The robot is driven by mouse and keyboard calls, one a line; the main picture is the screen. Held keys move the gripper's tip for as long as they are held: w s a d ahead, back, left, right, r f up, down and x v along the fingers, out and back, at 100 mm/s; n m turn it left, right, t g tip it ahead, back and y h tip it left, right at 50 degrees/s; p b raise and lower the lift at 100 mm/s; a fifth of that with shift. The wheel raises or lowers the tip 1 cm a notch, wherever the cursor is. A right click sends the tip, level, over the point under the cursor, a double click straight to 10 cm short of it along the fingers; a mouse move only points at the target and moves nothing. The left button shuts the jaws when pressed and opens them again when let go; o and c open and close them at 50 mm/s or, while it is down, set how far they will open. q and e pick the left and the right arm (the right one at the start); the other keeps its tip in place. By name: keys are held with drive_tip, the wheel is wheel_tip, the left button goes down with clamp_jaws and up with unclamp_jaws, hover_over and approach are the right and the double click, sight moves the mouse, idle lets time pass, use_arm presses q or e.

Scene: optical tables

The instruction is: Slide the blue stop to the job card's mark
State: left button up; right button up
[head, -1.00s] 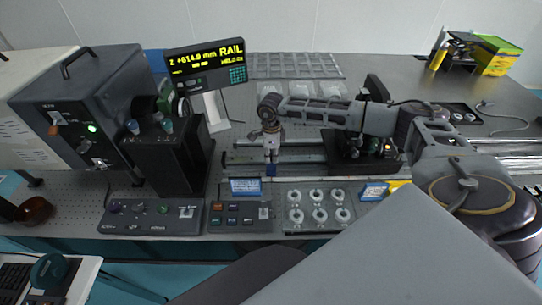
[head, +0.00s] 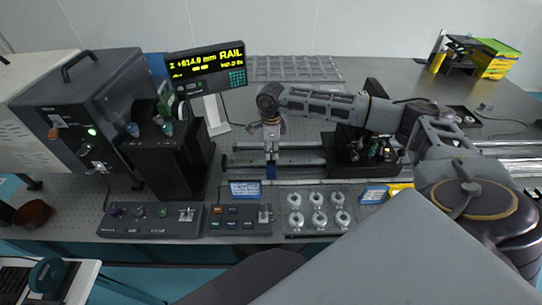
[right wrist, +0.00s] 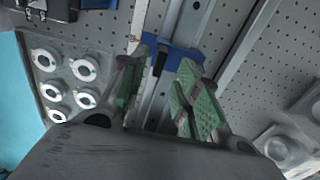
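The blue stop (right wrist: 178,57) sits across the metal rail (right wrist: 160,90) in the right wrist view, and its small blue end (head: 271,172) shows at the rail's front in the head view. My right gripper (right wrist: 160,72) is open, with its two green-padded fingers apart over the rail. The stop lies between and just beyond the fingertips; I cannot tell whether either pad touches it. In the head view the right gripper (head: 271,134) points down at the rail. The display (head: 206,66) reads RAIL, about +614.9 mm. My left gripper is not in view.
A blue-and-white card (head: 245,190) stands before the rail, its text too small to read; another (head: 374,195) stands further right. Control panels (head: 150,220), a plate of white rings (head: 318,209) and a dark rail-mounted unit (head: 362,155) are close by.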

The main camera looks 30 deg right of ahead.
wheel_tip(320, 180, up, 7)
idle(0.4)
idle(0.6)
